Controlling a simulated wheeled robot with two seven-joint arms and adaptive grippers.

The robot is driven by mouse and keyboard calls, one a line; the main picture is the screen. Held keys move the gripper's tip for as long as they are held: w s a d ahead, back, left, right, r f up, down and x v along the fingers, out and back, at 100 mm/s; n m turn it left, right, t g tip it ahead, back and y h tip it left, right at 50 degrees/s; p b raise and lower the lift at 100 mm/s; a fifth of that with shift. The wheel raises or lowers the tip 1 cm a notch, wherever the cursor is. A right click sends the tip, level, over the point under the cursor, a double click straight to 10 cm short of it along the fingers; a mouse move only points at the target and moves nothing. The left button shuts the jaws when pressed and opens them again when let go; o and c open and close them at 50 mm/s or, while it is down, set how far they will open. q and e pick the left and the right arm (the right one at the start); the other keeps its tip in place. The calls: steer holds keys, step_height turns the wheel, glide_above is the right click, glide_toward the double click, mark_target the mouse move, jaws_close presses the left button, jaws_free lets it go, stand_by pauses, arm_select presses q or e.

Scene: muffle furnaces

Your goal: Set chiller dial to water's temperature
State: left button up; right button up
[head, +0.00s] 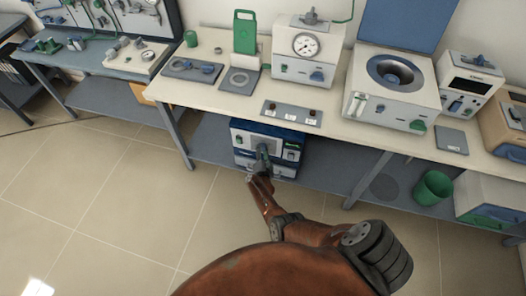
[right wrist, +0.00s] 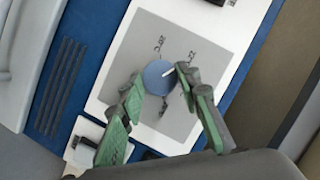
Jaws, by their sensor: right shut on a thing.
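The chiller (head: 240,140) is a blue and white box on the lower shelf under the bench. In the right wrist view its round blue dial (right wrist: 158,76) sits on a grey panel (right wrist: 180,40) with small dark temperature marks, too blurred to read surely. The dial has a white pointer line slanting toward the upper right. My right gripper (right wrist: 160,84) has its green and grey fingers on both sides of the dial, shut on it. In the head view my right gripper (head: 263,153) reaches the chiller's front. My left gripper is not in view.
On the bench above stand a white unit with a round gauge (head: 306,44), too small to read, and a round-chambered device (head: 395,72). A green bin (head: 433,187) stands at the right on the lower shelf. The tiled floor (head: 110,210) at the left is clear.

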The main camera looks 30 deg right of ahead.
stand_by(0.4)
steer(key=o, duration=1.2)
steer(key=shift+c, duration=0.2)
